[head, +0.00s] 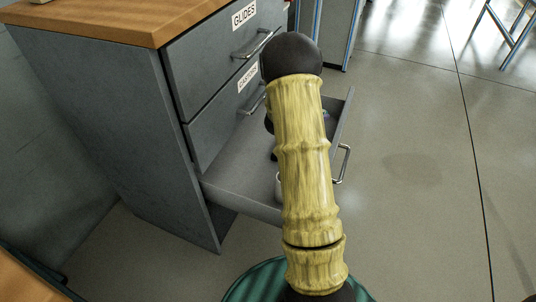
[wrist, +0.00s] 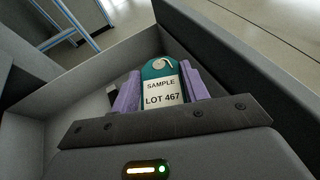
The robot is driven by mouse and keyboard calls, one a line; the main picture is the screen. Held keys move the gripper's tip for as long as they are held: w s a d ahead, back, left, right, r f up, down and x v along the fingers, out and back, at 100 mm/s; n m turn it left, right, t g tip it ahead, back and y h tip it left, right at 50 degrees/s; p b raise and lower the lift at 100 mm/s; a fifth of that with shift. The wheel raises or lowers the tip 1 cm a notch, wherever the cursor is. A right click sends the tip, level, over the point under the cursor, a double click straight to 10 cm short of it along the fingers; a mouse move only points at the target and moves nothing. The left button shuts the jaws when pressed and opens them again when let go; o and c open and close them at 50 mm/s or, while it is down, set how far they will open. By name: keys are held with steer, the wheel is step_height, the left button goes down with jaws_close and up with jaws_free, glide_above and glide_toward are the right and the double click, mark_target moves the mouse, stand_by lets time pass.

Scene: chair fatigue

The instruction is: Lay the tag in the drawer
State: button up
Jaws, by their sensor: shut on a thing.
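The tag (wrist: 160,88) is teal with a hole at the top and a white label reading SAMPLE LOT 467. In the wrist view it stands between the purple fingers of my gripper (wrist: 160,74), which is shut on it. The open drawer (head: 236,182) is the lowest visible one of a grey cabinet. In the wrist view the drawer's grey walls (wrist: 85,75) surround the gripper and tag. I cannot tell whether the tag touches the drawer floor. In the head view my arm hides the tag, the gripper and much of the drawer.
The grey cabinet (head: 115,115) has a wooden top (head: 110,18). A closed drawer labelled GLIDES (head: 220,45) and another closed, labelled drawer (head: 225,110) are above the open one. The drawer's handle (head: 344,163) is at right. Clear floor (head: 420,190) lies to the right.

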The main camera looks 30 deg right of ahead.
steer(key=shift+w+f, duration=0.1)
steer(key=shift+f, duration=0.45)
steer(key=shift+r, duration=0.1)
steer(key=shift+f+b, duration=1.25)
steer(key=shift+f, duration=1.25)
steer(key=shift+f+b, duration=1.4)
steer(key=shift+f, duration=1.1)
steer(key=shift+f, duration=0.1)
steer(key=o, duration=1)
steer(key=shift+r, duration=0.2)
